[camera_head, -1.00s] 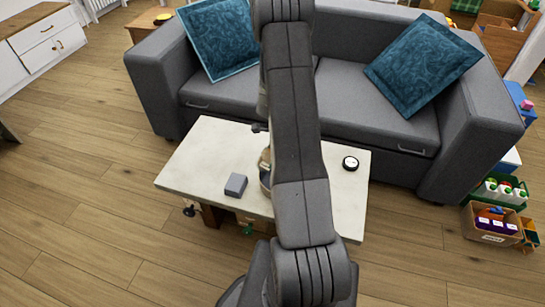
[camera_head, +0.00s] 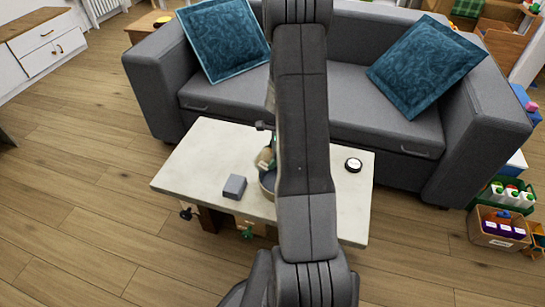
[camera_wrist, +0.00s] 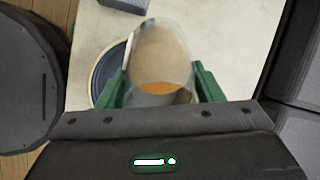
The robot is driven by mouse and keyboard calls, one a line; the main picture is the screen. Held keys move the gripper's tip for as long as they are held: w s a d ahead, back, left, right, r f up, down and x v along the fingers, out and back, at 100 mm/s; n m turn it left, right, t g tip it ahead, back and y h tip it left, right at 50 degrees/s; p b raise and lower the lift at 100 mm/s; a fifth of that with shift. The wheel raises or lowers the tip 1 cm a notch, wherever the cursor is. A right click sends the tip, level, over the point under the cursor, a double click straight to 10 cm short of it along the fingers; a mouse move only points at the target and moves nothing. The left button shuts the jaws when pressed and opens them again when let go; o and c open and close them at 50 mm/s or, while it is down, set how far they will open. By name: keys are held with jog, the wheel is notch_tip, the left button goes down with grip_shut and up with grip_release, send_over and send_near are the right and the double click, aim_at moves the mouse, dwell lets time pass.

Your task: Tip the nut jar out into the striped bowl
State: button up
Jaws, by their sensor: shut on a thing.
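My gripper (camera_wrist: 160,84) has its green fingers on both sides of the clear nut jar (camera_wrist: 160,55) and is shut on it. The jar shows a tan area and an orange patch low down; I cannot tell how full it is. In the head view the jar (camera_head: 265,159) looks tilted, held above the table beside my arm. The bowl (camera_wrist: 101,75) is behind and left of the jar in the wrist view, with a dark blue inside and pale rim. In the head view the bowl (camera_head: 266,182) is partly hidden by my arm. Its stripes are not clear.
The pale table (camera_head: 205,150) also bears a grey box (camera_head: 234,187) left of the bowl and a small round black-and-white thing (camera_head: 353,165) at right. A grey sofa (camera_head: 375,105) stands close behind the table. Toy crates (camera_head: 497,228) are on the floor at right.

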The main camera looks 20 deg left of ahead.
jog(key=shift+f+y+b, duration=0.15)
jog(key=shift+y+b, duration=0.75)
jog(key=shift+b, duration=2)
jog(key=shift+d+f+y+b, duration=0.15)
jog(key=shift+y+b, duration=0.5)
jog(key=shift+b, duration=1.15)
jog(key=shift+a+f+y+b, duration=0.1)
jog(key=shift+f+y+b, duration=0.35)
jog(key=shift+b, duration=1.35)
jog(key=shift+d+f+y+b, duration=0.1)
jog(key=shift+y+b, duration=0.7)
jog(key=shift+b, duration=1)
jog(key=shift+f+y+b, duration=0.25)
jog(key=shift+y+b, duration=0.35)
jog(key=shift+b, duration=0.65)
jog(key=shift+f, duration=0.1)
jog(key=shift+d+f+t+y+b, duration=0.15)
jog(key=shift+f+t+y+b, duration=0.2)
jog(key=shift+y+b, duration=0.55)
jog(key=shift+d+f+m+y, duration=0.2)
jog(key=shift+f+m+y, duration=0.15)
jog(key=shift+y, duration=0.25)
jog(key=y, duration=0.3)
jog(key=shift+d+y, duration=0.3)
jog(key=shift+d, duration=0.1)
